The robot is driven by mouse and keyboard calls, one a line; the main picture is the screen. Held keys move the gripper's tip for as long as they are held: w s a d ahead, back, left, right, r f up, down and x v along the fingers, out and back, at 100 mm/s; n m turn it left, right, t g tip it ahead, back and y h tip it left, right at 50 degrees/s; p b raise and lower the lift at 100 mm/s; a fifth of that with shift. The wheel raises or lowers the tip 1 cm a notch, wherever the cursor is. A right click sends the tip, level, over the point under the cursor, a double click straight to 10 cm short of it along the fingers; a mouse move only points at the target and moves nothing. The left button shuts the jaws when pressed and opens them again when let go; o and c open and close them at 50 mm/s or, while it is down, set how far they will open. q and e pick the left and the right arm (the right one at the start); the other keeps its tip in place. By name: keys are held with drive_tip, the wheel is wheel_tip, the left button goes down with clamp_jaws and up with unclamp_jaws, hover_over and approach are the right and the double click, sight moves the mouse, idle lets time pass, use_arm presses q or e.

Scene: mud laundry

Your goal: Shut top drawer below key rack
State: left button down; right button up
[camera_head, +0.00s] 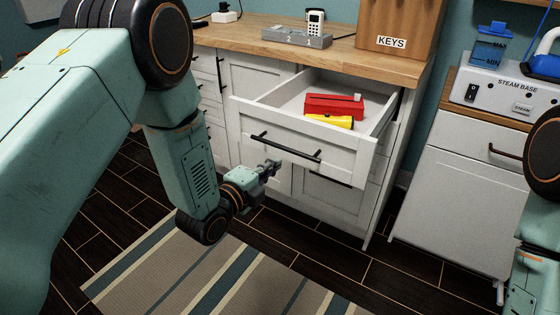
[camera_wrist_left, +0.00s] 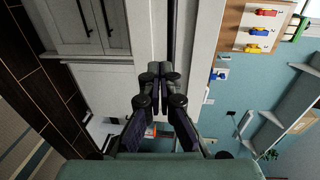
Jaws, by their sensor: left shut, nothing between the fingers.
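The top drawer (camera_head: 330,154) below the wooden KEYS rack (camera_head: 372,22) is pulled well out. It has a white front and a dark bar handle (camera_head: 286,148). A red box-like item (camera_head: 334,105) and a yellow item (camera_head: 329,121) lie inside. My left gripper (camera_head: 274,165) is shut and empty, just in front of and below the drawer front's left half. In the left wrist view its closed fingertips (camera_wrist_left: 154,70) are up against or close to a white panel; I cannot tell whether they touch. My right gripper is out of view.
The wooden countertop (camera_head: 232,37) holds a grey numbered base (camera_head: 297,37) with a handset. A white cabinet with a steam base (camera_head: 507,88) stands to the right, across a narrow gap. A striped rug (camera_head: 215,275) lies on the dark floor in front.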

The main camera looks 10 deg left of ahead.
use_arm(q)
drive_tip(key=shift+w+d+r, duration=0.2)
drive_tip(key=shift+w, duration=0.55)
drive_tip(key=shift+w+d+r, duration=0.15)
drive_tip(key=shift+w+r, duration=0.05)
drive_tip(key=shift+w, duration=0.5)
drive_tip(key=shift+d, duration=0.1)
